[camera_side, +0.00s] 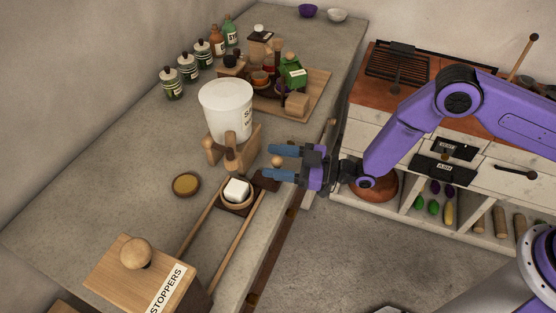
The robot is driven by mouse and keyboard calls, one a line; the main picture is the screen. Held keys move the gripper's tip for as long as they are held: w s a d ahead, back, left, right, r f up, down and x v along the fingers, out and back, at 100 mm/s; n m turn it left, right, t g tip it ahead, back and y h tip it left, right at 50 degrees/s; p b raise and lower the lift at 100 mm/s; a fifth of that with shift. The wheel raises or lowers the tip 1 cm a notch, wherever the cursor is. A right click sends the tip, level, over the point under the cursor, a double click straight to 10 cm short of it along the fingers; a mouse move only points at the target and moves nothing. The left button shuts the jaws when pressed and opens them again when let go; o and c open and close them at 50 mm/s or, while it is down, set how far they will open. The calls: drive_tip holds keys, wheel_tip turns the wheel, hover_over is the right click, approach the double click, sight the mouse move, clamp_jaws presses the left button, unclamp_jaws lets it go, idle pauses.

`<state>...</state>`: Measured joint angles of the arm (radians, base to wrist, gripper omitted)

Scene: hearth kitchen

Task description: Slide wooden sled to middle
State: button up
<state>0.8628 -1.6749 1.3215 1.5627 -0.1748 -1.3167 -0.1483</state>
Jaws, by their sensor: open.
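The wooden sled (228,208) appears to be the dark plate at the far end of two light wooden rails (244,244). A round wooden dish on it holds a white block (237,189). My gripper (273,162) is open, its blue fingers pointing left, just right of the white tub's stand. A round wooden knob (277,161) shows between the fingers, with no visible grip on it. I cannot tell what the knob is joined to. The lower finger is near the sled's upper right side; contact is unclear.
A white tub (226,108) stands on a wooden stand (236,154) behind the sled. A dish of yellowish stuff (186,185) lies left of the rails. A STOPPERS box (145,273) sits at their near end. Several bottles stand at the back left. The rail middle looks clear.

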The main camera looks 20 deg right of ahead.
clamp_jaws()
drive_tip(key=s+a, duration=0.9)
drive_tip(key=shift+s+a, duration=0.1)
drive_tip(key=shift+s, duration=0.05)
unclamp_jaws()
